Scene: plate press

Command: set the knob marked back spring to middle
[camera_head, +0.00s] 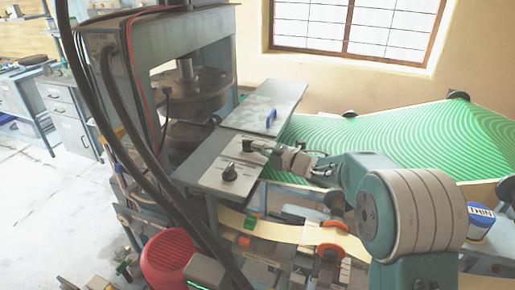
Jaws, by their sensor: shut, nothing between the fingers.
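A black knob (230,172) stands on the grey control panel (202,176) at the front of the press. My gripper (259,149) reaches in from the right and is shut, with its dark fingertips over the panel behind and right of this knob. A second small dark shape (247,145), perhaps another knob, is at the fingertips, partly hidden by them. I cannot tell whether they touch. The markings are too small to read, so I cannot tell which knob is marked back spring or its setting.
The press frame (170,35) and hanging black cables (118,95) stand left. A green striped sheet (390,135) spreads right. A red ribbed housing (167,262) is below at the front.

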